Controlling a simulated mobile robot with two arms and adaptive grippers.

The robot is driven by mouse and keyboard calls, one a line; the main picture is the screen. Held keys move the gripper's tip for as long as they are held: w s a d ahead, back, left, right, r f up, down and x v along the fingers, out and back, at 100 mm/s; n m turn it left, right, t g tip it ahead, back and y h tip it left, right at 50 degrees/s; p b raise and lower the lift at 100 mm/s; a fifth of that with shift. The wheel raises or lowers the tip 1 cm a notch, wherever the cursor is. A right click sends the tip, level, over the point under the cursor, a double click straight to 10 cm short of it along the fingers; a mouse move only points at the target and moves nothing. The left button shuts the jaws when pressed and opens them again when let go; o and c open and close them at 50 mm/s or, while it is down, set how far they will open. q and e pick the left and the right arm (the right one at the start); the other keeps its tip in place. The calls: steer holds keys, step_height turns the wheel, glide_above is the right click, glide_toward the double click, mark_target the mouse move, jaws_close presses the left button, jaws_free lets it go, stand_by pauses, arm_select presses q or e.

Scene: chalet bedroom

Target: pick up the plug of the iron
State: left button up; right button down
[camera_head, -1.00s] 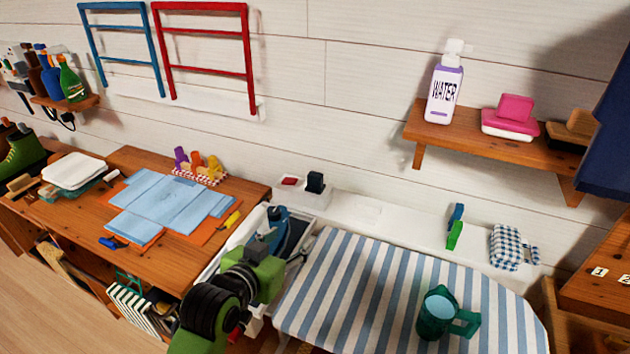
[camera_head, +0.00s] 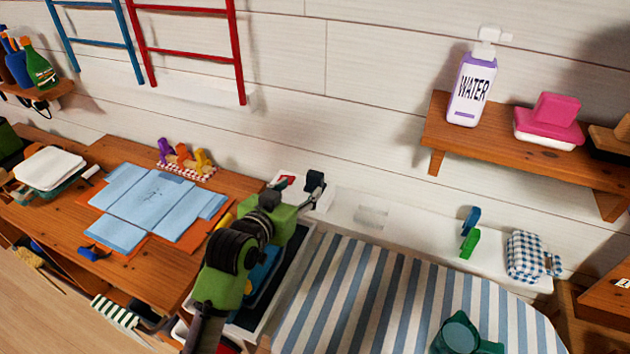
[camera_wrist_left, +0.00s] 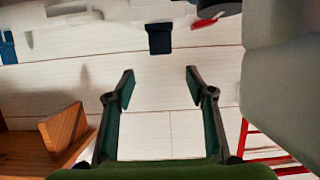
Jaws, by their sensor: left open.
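The dark plug (camera_head: 315,180) stands upright at the white socket box (camera_head: 290,187) on the pale ledge by the wall. In the left wrist view the plug (camera_wrist_left: 159,38) is a dark block ahead of my finger gap, near the top. My left gripper (camera_head: 307,198) is open, its fingertips close to the plug in the head view. In the wrist view the left gripper's fingers (camera_wrist_left: 160,78) are apart with nothing between them. The blue iron (camera_head: 263,277) is mostly hidden behind my left arm.
A wooden table (camera_head: 80,218) with folded blue cloth (camera_head: 145,205) is at the left.

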mark_target(314, 176)
arm_select(q)
steer(key=shift+p+x, duration=0.75)
steer(key=shift+x, duration=3.95)
steer(key=shift+a+f, duration=0.1)
arm_select(e)
steer(key=shift+w+a+r, duration=0.25)
steer(key=shift+w+r, duration=0.2)
steer(key=shift+r, duration=0.35)
arm_select(q)
steer(key=c, duration=1.2)
